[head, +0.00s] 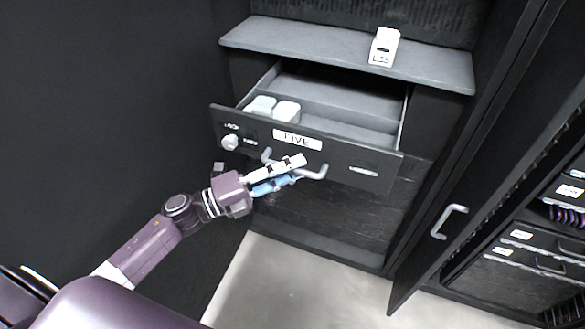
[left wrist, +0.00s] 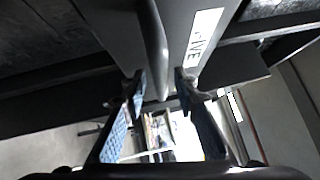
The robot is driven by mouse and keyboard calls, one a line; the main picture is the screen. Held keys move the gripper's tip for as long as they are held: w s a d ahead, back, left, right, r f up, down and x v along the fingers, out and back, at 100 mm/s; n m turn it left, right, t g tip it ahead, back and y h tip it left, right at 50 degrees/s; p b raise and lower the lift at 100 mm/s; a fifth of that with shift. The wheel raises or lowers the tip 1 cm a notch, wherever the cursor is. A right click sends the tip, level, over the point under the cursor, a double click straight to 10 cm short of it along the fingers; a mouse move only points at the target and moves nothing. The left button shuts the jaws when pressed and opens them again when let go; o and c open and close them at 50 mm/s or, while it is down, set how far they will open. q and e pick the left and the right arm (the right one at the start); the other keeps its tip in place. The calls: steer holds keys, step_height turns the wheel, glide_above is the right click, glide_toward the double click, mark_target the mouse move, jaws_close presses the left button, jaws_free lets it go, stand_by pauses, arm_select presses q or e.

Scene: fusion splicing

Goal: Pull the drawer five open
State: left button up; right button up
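Drawer five (head: 336,156), a dark front labelled "FIVE" (head: 297,139), stands pulled out of the cabinet, with its inside showing. Its light grey bar handle (head: 318,173) is on the front. My left gripper (head: 301,167) is at the handle. In the left wrist view the handle (left wrist: 154,42) runs between the two fingers of my left gripper (left wrist: 160,92), with a gap visible on each side, so the fingers look open around it. The "FIVE" label also shows there (left wrist: 203,42). My right gripper is in neither view.
White blocks (head: 274,108) lie at the left inside the drawer. A white labelled device (head: 383,47) stands on the grey shelf (head: 300,44) above. A dark cabinet door with a handle (head: 449,221) stands open at the right. The floor (head: 290,285) below is clear.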

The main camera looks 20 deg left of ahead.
arm_select(q)
steer(key=v, duration=1.2)
steer(key=w+a+f+n+t+y, duration=0.1)
steer(key=a+f+n+y, duration=0.4)
steer(key=f, duration=0.5)
steer(key=w+a+f+n+t+y, duration=0.1)
steer(key=a+f+n+y, duration=0.3)
steer(key=f+n, duration=0.4)
steer(key=s+a+f+n+g+y, duration=0.1)
steer(key=s+f+n+g+y, duration=0.15)
steer(key=f, duration=0.65)
steer(key=s+f+n+g+y, duration=0.15)
steer(key=s+f+n, duration=0.25)
steer(key=f, duration=0.6)
steer(key=s+d+f+n+g+y, duration=0.2)
steer(key=s+d+f+n+g, duration=0.2)
steer(key=s+f, duration=0.95)
steer(key=s+d+f+n+g, duration=0.1)
steer(key=s+d+f+g, duration=0.2)
steer(key=s, duration=0.6)
steer(key=s+d+f+n+g, duration=0.2)
steer(key=s+d+f, duration=0.3)
steer(key=s, duration=0.4)
steer(key=shift+d+g+h, duration=0.2)
steer(key=shift+g+h, duration=0.1)
steer(key=shift+g, duration=0.4)
